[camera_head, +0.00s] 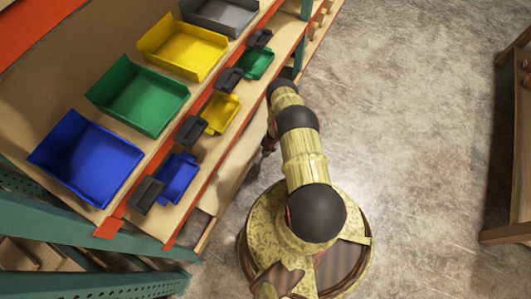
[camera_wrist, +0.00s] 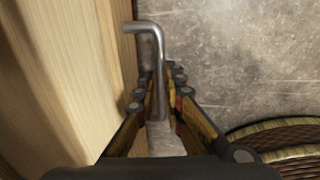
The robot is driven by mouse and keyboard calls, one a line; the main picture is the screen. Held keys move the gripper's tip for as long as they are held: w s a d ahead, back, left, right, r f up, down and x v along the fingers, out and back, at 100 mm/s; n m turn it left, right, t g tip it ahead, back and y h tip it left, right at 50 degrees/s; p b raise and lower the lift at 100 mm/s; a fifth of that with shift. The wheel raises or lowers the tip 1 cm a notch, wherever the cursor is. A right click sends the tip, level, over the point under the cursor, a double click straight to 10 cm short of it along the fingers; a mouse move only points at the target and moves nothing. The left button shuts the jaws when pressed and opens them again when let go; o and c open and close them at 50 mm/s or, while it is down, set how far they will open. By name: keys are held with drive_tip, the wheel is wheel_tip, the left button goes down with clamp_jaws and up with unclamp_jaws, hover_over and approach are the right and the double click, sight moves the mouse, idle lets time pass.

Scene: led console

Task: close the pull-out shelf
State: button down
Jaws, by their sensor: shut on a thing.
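The pull-out shelf is a pale wooden board. In the head view its light edge (camera_head: 232,172) shows below the orange-edged rack, sticking out a little toward my arm. In the wrist view the wooden shelf (camera_wrist: 55,80) fills the left side. A bent silver metal handle (camera_wrist: 157,55) stands out from its front. My gripper (camera_wrist: 162,88) has its fingers on both sides of the handle and is shut on it. In the head view my gripper (camera_head: 268,143) is small and dark beside the shelf edge, and the handle is hidden there.
Blue (camera_head: 88,158), green (camera_head: 140,95), yellow (camera_head: 183,48) and grey (camera_head: 220,14) bins stand on the rack above, with smaller bins along its front. A teal rack frame (camera_head: 70,225) stands at lower left. Open concrete floor (camera_head: 410,130) lies right, before a wooden table (camera_head: 520,150).

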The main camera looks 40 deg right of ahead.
drive_tip(key=c, duration=1.9)
unclamp_jaws()
drive_tip(key=shift+w+a, duration=0.1)
drive_tip(key=shift+w, duration=0.25)
drive_tip(key=shift+s, duration=0.1)
drive_tip(key=shift+r, duration=0.25)
drive_tip(key=shift+s+d+r, duration=0.15)
drive_tip(key=shift+s+r, duration=0.2)
drive_tip(key=shift+r, duration=1.55)
drive_tip(key=shift+s+d+r, duration=0.15)
drive_tip(key=shift+s+r, duration=0.15)
drive_tip(key=shift+r, duration=1.55)
drive_tip(key=shift+s+d+r, duration=0.15)
drive_tip(key=shift+s+r, duration=0.2)
drive_tip(key=shift+r, duration=1.55)
